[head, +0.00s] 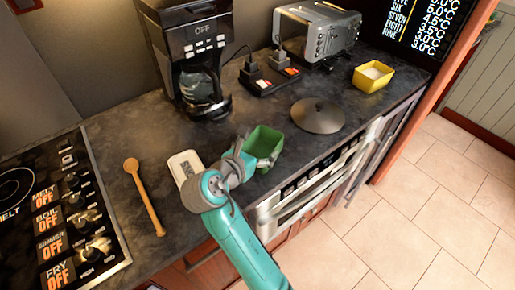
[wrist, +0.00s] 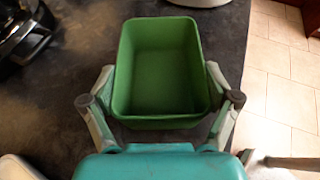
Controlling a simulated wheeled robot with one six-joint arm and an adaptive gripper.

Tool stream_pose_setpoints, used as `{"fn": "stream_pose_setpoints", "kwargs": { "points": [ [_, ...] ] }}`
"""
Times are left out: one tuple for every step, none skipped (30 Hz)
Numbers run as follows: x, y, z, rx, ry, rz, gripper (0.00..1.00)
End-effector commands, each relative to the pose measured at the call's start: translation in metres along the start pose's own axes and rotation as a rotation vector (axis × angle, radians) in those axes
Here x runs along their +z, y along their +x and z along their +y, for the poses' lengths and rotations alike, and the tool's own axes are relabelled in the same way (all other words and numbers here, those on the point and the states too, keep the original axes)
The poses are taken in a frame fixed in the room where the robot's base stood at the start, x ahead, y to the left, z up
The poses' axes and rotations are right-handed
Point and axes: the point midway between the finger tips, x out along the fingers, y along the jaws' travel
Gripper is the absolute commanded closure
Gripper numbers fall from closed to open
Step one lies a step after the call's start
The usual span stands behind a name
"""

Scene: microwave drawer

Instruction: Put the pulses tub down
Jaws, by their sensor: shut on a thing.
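The pulses tub (head: 264,142) is a green, open-topped rectangular tub that looks empty inside. In the wrist view the tub (wrist: 160,68) sits between the two fingers of my gripper (wrist: 160,100), which is shut on it from both sides. In the head view my gripper (head: 246,160) holds the tub upright at the front of the dark counter (head: 225,140). I cannot tell whether the tub's base touches the counter.
A white labelled item (head: 186,167) lies left of my gripper, with a wooden spoon (head: 145,197) beyond it. A round dark lid (head: 317,115) lies right of the tub. A yellow tub (head: 373,77), coffee maker (head: 195,60) and toaster (head: 318,33) stand farther back.

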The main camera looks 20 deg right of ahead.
Motion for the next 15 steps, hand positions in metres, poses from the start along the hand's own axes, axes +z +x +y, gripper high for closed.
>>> {"fn": "stream_pose_setpoints", "kwargs": {
  "points": [
    [0.0007,-0.0002,0.0002,0.001,0.001,-0.001,0.56],
    [0.0008,-0.0002,0.0002,0.001,0.001,-0.001,0.56],
    [0.0009,-0.0003,0.0002,0.001,0.001,-0.001,0.56],
    [0.0009,-0.0003,0.0002,0.001,0.001,-0.001,0.56],
    [0.0008,-0.0003,0.0002,0.001,0.001,-0.001,0.56],
    [0.0004,-0.0001,0.0002,0.000,0.001,-0.001,0.56],
    [-0.0003,0.0002,0.0002,0.000,0.001,0.000,0.56],
    [-0.0007,0.0003,0.0002,0.000,0.001,0.000,0.10],
    [-0.0004,0.0002,0.0002,0.001,0.001,0.000,0.00],
    [-0.0003,0.0002,0.0002,0.001,0.001,0.000,0.00],
    [-0.0003,0.0002,0.0002,0.001,0.001,0.000,0.00],
    [-0.0003,0.0002,0.0002,0.001,0.001,0.000,0.00],
    [-0.0003,0.0002,0.0002,0.001,0.001,0.000,0.00],
    [-0.0002,0.0002,0.0002,0.001,0.001,-0.001,0.00],
    [-0.0002,0.0001,0.0003,0.001,0.001,-0.001,0.00]
  ]
}}
